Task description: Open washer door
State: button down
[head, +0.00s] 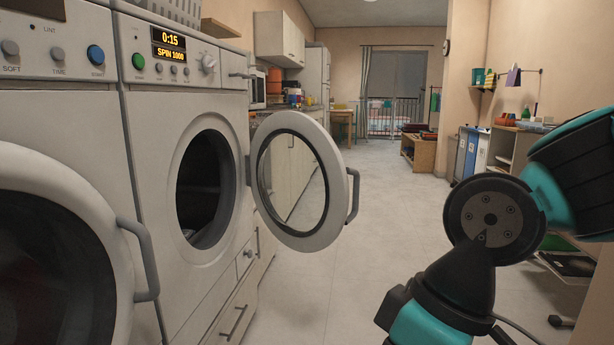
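A white washer (146,110) stands at the left with a lit display reading 0:15 and SPIN 1000. Its round door (335,186) stands wide open, swung out to the right on its hinge side, with a grey handle on its far right edge. The dark drum opening (206,185) is exposed, with some pale cloth low inside. A second white machine (40,110) is nearer at the far left; its round door (115,250) has a grey handle and dark glass. My arm shows at the right in teal and black, apart from both doors. My gripper is out of view.
The pale floor (375,235) is clear between the open door and my arm, and back toward the balcony door. A kitchen counter and white cabinets (279,36) line the left wall. A wooden shelf unit (420,152) and bins (470,155) stand along the right wall.

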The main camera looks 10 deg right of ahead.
aim_at(334, 217)
jog(key=u, duration=0.1)
jog(key=i, duration=0.85)
jog(key=z, duration=0.3)
